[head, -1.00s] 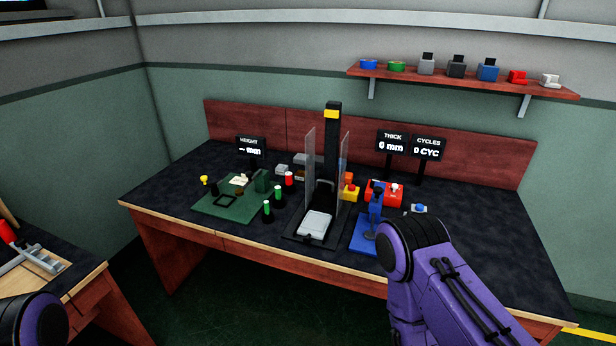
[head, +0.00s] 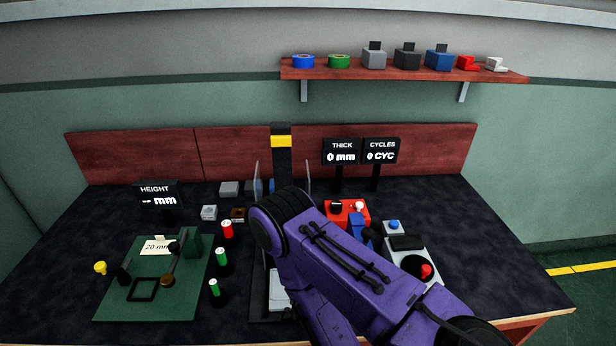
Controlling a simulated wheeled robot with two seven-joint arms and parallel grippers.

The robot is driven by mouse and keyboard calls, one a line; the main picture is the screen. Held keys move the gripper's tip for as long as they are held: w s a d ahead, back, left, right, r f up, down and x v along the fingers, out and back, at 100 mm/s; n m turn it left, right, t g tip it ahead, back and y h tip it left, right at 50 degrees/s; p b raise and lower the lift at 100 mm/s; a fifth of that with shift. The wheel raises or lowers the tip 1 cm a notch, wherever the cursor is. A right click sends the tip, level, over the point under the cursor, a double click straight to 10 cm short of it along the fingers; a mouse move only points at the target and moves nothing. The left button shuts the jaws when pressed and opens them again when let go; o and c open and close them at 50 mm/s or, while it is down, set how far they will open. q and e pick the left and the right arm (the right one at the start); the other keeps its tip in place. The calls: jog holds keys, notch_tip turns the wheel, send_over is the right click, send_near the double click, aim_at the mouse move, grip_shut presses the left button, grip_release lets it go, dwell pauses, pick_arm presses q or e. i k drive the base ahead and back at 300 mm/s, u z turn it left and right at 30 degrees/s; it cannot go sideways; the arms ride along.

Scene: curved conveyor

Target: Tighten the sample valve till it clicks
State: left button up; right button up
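I cannot make out a sample valve in the head view. My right arm comes in from the lower right and covers the middle of the bench; its gripper is not visible. My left gripper is out of view too. On the bench (head: 60,262) stand several fixtures: a green board (head: 182,291) with a black frame and a "20 mm" card (head: 158,246), a red box (head: 347,212) with knobs on top, and a grey plate (head: 432,262) with a red knob (head: 426,271). A tall black column (head: 281,165) with a yellow band stands behind my arm, its base partly hidden.
Two green-topped cylinders (head: 221,258) and a red-topped one (head: 228,231) stand beside the board. A yellow knob (head: 100,268) is at its left. Displays read HEIGHT (head: 155,194), THICK (head: 342,151) and CYCLES (head: 381,151). A wall shelf (head: 400,73) holds tape rolls and small blocks.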

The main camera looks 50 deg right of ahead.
aim_at(336, 207)
jog(key=z, duration=0.05)
jog(key=i, duration=0.1)
jog(key=z, duration=1.55)
